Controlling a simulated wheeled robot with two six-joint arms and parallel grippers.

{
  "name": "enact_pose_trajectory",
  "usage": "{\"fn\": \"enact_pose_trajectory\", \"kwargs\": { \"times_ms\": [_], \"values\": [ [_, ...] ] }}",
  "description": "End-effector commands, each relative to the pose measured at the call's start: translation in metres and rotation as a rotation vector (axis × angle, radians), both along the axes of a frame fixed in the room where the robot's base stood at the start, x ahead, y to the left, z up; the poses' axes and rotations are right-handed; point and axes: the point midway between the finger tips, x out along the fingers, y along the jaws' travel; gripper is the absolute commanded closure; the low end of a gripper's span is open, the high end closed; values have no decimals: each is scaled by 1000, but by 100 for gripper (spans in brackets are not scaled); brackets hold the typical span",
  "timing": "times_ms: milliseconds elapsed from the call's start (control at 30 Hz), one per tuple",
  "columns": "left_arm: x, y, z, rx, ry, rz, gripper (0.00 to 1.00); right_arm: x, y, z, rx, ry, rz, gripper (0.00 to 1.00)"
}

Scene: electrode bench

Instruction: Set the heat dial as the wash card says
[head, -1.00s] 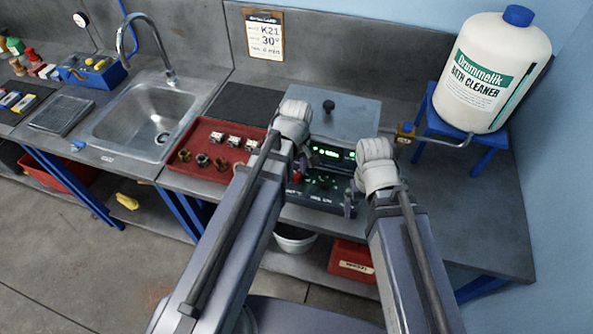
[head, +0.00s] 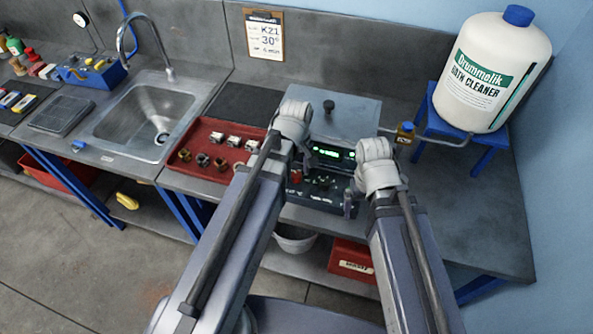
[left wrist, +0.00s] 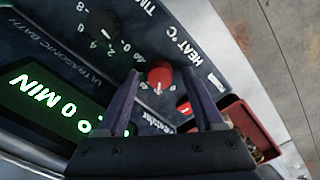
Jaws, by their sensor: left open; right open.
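The wash card (head: 264,35) hangs on the back wall and reads K21, 30° and a minutes line too small to read surely. The red heat dial (head: 296,176) is on the front panel of the ultrasonic bath (head: 338,120). In the left wrist view, the heat dial (left wrist: 159,75) lies between the fingertips, beneath the HEAT °C label; its scale numbers are not clearly readable. My left gripper (left wrist: 161,80) is open, its fingers either side of the dial, with gaps visible. My right gripper (head: 350,206) is open in front of the panel's right side.
The black time dial (left wrist: 101,24) sits beside the heat dial. The green display (left wrist: 55,100) shows 0 MIN, partly hidden by a finger. A red tray (head: 213,175) with metal parts stands left of the bath.

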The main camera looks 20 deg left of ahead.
Motion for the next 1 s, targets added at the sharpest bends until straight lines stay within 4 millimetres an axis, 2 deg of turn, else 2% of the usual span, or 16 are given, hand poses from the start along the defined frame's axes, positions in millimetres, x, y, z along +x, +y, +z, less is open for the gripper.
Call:
{"fn": "enact_pose_trajectory", "kwargs": {
  "times_ms": [267, 467, 800, 1000],
  "values": [
    [0, 0, 6, 0, 0, 0, 31, 0, 0, 7, 0, 0, 0, 0],
    [0, 0, 26, 0, 0, 0, 31, 0, 0, 26, 0, 0, 1, 0],
    [0, 0, 71, 0, 0, 0, 31, 0, 0, 71, 0, 0, 0, 0],
    [0, 0, 79, 0, 0, 0, 31, 0, 0, 79, 1, 0, -3, 0]
  ]
}}
